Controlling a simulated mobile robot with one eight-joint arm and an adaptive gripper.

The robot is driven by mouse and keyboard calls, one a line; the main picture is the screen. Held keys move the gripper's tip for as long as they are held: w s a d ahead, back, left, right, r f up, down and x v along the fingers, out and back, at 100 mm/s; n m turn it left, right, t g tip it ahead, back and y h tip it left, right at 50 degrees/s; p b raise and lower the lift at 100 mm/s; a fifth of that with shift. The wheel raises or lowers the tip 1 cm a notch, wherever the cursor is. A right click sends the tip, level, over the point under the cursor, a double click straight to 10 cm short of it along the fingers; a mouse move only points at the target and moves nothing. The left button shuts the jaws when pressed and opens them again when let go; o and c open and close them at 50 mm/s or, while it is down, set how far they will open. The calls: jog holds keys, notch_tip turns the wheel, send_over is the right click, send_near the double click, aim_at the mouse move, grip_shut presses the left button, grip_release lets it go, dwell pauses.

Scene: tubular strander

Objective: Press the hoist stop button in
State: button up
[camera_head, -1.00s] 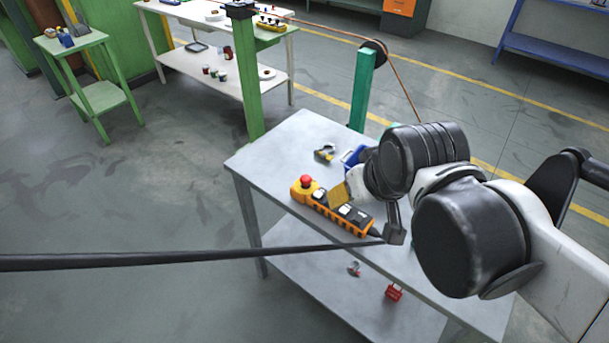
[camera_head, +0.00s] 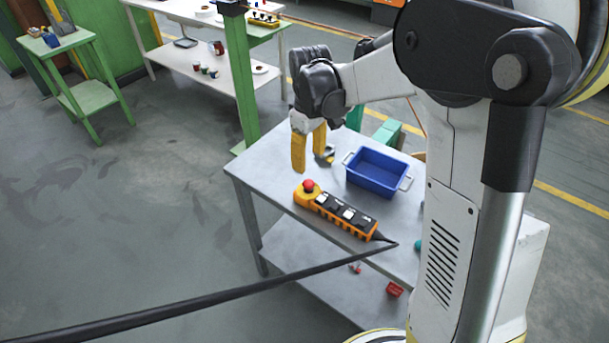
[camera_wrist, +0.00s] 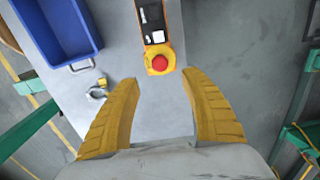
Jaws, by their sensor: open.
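The hoist pendant (camera_head: 346,215) is a yellow-orange and black control box lying on the grey table, with a black cable leaving its right end. Its red stop button (camera_head: 309,186) stands on the yellow left end. In the wrist view the red button (camera_wrist: 159,62) is just beyond the fingertips, between their lines. My gripper (camera_head: 309,168) has yellow fingers pointing down, above and behind the button in the head view, apart from it. In the wrist view my gripper (camera_wrist: 161,82) is open and empty. Whether the button is pressed in cannot be told.
A blue bin (camera_head: 377,172) stands behind the pendant on the grey table (camera_head: 262,176). A green post (camera_head: 243,85) rises behind the table. The table's front left is clear.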

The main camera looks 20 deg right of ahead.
aim_at(309, 182)
notch_tip(309, 182, down, 9)
jog(key=b, duration=0.3)
jog(key=shift+f, duration=0.2)
grip_shut()
